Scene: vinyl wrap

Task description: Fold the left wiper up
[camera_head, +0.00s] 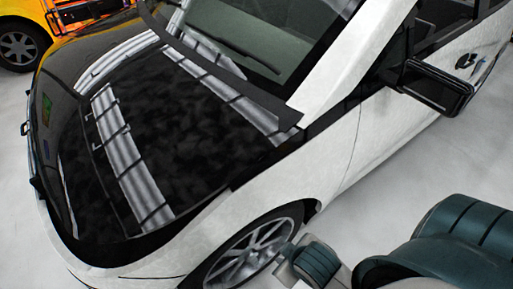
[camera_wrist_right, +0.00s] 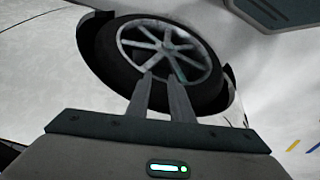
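A thin dark wiper (camera_head: 246,53) lies along the lower part of the windshield (camera_head: 262,28) of a white and black car, in the head view. It appears to rest down near the glass; I cannot make out a second wiper clearly. My right gripper (camera_wrist_right: 160,74) shows in the right wrist view with its two fingers apart and nothing between them. Behind the fingers is the car's front wheel (camera_wrist_right: 165,48). The right gripper is away from the wiper, low beside the car. My left gripper is not in view.
The dark hood (camera_head: 195,130) with reflected light strips fills the middle left. A side mirror (camera_head: 437,88) juts out at the right. The front wheel also shows in the head view (camera_head: 250,255). A yellow vehicle (camera_head: 35,25) stands at the back left. The pale floor right of the car is clear.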

